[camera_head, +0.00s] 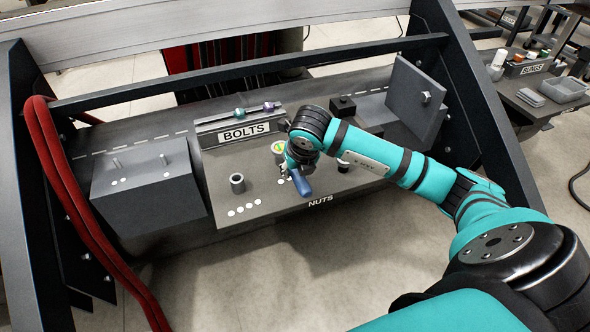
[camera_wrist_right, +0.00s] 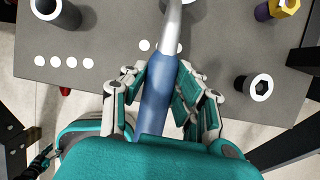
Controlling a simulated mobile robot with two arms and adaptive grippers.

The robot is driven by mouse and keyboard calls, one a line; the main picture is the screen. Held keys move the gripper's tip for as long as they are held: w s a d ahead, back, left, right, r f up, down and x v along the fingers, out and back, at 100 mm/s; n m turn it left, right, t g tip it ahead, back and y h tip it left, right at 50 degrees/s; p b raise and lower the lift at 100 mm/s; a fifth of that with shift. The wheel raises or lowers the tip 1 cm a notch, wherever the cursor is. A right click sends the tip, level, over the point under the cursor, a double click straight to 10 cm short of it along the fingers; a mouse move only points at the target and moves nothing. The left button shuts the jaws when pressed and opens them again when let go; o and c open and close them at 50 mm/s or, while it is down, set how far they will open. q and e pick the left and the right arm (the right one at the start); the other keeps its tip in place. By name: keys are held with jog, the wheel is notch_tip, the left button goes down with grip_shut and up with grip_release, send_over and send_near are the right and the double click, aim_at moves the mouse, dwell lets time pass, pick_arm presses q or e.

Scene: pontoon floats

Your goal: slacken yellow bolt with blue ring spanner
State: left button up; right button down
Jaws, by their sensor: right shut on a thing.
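My right gripper (camera_head: 293,169) is shut on the blue handle (camera_head: 302,184) of the ring spanner, over the grey bench plate. In the right wrist view, the fingers (camera_wrist_right: 165,92) close around the blue handle (camera_wrist_right: 156,102), and the silver shank (camera_wrist_right: 172,24) runs up out of the picture. The spanner's ring end is not seen there. A yellow hex head (camera_wrist_right: 287,4) with a purple part below shows at the top right corner of the wrist view, partly cut off and apart from the shank. In the head view I cannot pick it out; my arm covers part of the plate.
A grey hollow post (camera_head: 237,184) stands left of the gripper. The BOLTS rack (camera_head: 243,133) with coloured bolts is behind. Grey blocks (camera_head: 148,185) flank the plate; red hoses (camera_head: 70,190) hang at far left.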

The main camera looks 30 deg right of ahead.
pick_arm(q)
jog(key=shift+f+b, duration=0.35)
pick_arm(e)
jog(key=shift+s+d+n, duration=0.1)
jog(key=shift+d+n, duration=0.4)
pick_arm(q)
jog(key=shift+d+f+b, duration=0.2)
jog(key=shift+f+b, duration=0.2)
pick_arm(e)
jog(key=shift+d+n+y, duration=0.4)
jog(key=shift+d+n, duration=0.1)
pick_arm(q)
jog(key=shift+a, duration=0.15)
jog(key=shift+w, duration=0.25)
pick_arm(e)
jog(key=shift+s+d+n, duration=0.1)
jog(key=shift+d+n, duration=0.2)
pick_arm(q)
jog(key=shift+w+a+r+b, duration=0.1)
jog(key=shift+w+b, duration=0.1)
jog(key=shift+w, duration=0.35)
jog(key=shift+w+a+r+b, duration=0.1)
jog(key=shift+w+b, duration=0.05)
jog(key=shift+w, duration=0.35)
pick_arm(e)
jog(key=shift+d, duration=0.2)
